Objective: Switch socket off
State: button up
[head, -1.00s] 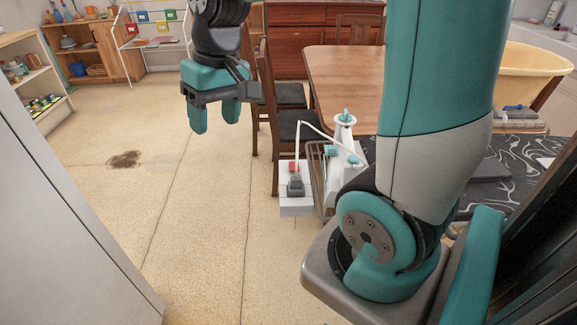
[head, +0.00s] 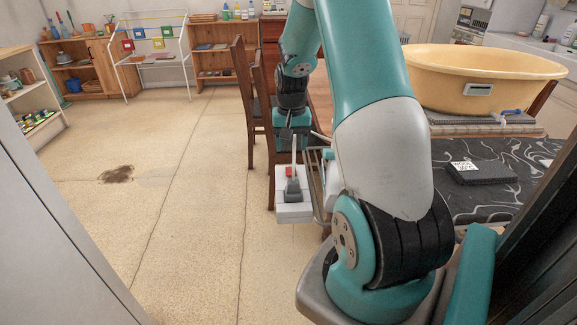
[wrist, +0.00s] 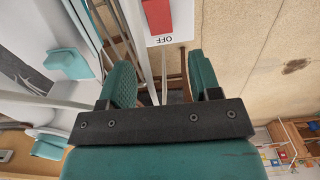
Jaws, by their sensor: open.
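The socket (head: 293,212) is a white box at the side of the table in the head view, with a dark grey plug (head: 293,188) and cord on it. Its red switch (head: 288,170) shows behind the plug.
A metal rack (head: 318,180) stands right beside the socket. The table (head: 450,202) carries a yellow basin (head: 470,75) and a dark box (head: 480,173). Wooden chairs (head: 243,90) stand behind.

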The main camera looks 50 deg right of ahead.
aim_at(291, 168)
notch_tip(291, 168, down, 7)
jog(key=shift+f, duration=0.1)
dwell(0.3)
